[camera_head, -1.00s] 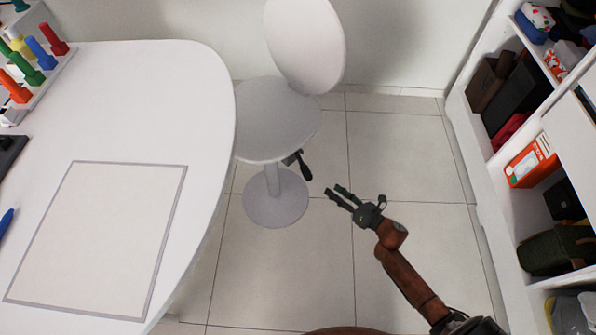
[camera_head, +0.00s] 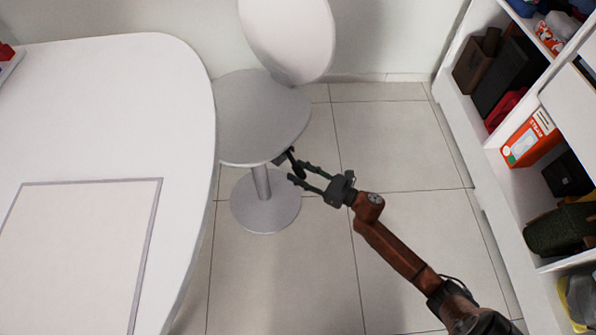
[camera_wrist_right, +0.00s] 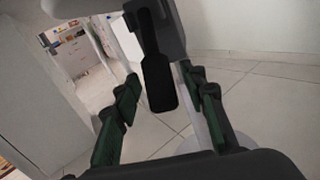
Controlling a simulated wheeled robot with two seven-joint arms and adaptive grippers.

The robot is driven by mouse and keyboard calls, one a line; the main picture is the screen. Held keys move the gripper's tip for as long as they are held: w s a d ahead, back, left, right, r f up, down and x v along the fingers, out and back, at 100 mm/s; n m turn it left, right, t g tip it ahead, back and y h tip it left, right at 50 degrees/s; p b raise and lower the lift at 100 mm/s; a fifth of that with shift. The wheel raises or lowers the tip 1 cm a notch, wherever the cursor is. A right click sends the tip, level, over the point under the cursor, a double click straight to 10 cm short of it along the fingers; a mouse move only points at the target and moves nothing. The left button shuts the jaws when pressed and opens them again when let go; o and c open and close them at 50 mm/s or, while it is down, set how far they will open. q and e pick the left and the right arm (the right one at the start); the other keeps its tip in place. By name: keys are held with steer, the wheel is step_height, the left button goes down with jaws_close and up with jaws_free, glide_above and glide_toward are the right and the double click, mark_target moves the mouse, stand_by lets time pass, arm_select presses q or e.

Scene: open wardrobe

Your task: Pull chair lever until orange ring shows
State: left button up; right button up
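A white-grey chair (camera_head: 262,110) with a round seat and oval back stands on a single column and round base. Its dark lever (camera_head: 298,169) hangs below the right side of the seat. My right gripper (camera_head: 301,171) is open at the lever, reaching in from the right. In the right wrist view the black lever paddle (camera_wrist_right: 158,82) hangs ahead, between the two open fingers, with gaps on both sides. No orange ring shows on the lever. My left gripper is out of view.
A white table (camera_head: 105,110) with a grey-outlined rectangle fills the left, its rounded edge close to the chair. An open white wardrobe (camera_head: 475,150) with bags and boxes stands at the right. Tiled floor (camera_head: 385,140) is clear between them.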

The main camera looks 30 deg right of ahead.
steer(key=shift+c, duration=0.2)
jaws_close()
stand_by(0.3)
